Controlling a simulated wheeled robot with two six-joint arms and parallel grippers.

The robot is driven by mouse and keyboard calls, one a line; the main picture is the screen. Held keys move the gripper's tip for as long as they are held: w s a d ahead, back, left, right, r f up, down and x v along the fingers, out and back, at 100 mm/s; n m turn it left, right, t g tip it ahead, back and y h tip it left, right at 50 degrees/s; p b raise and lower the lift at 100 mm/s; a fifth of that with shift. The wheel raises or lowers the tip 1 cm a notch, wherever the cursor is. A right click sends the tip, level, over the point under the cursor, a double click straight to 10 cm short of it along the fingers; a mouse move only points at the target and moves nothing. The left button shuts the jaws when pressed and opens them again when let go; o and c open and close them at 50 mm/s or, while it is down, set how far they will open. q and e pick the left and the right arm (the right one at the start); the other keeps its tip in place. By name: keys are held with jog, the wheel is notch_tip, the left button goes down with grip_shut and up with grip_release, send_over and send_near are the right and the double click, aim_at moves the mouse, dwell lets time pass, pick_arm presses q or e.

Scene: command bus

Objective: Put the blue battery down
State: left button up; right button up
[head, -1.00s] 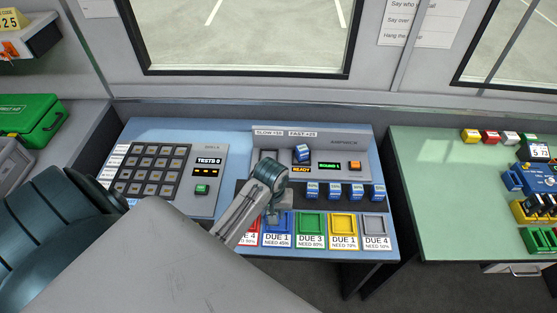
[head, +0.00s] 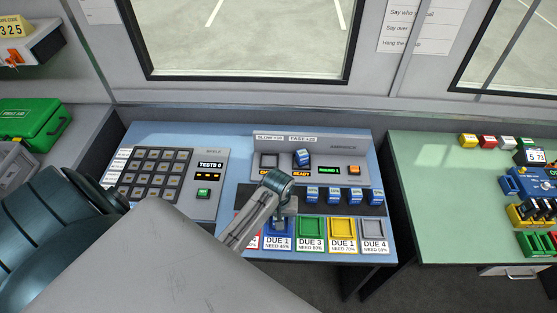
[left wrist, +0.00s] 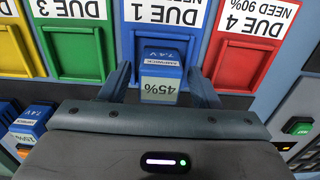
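The blue battery (left wrist: 160,75), its screen showing 45%, stands at the blue tray (left wrist: 138,28) labelled DUE 1 in the left wrist view, and appears to be inside it. My left gripper (left wrist: 160,88) has one finger on each side of the battery, with a visible gap on both sides, so it is open around it. In the head view my left gripper (head: 281,219) reaches down over the blue tray (head: 278,240), and hides most of the battery. My right gripper is not in view.
A red tray (left wrist: 250,55) and a green tray (left wrist: 75,55) flank the blue one; yellow (head: 342,228) and grey (head: 374,228) trays lie farther right. Several blue batteries (head: 334,196) stand in a row behind the trays. Another battery (head: 302,157) sits on the charger panel (head: 340,148).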

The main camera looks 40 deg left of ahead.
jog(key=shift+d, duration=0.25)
pick_arm(q)
jog(key=shift+r, duration=0.5)
notch_tip(320, 180, up, 9)
jog(key=b, duration=0.3)
notch_tip(320, 180, up, 2)
jog(key=p, duration=0.2)
jog(key=shift+r+p, duration=0.2)
jog(key=shift+p, duration=0.2)
jog(key=shift+f, duration=0.1)
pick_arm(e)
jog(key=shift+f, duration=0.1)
pick_arm(q)
jog(key=shift+o, duration=0.2)
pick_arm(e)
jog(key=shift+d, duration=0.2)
pick_arm(q)
jog(key=shift+o, duration=0.2)
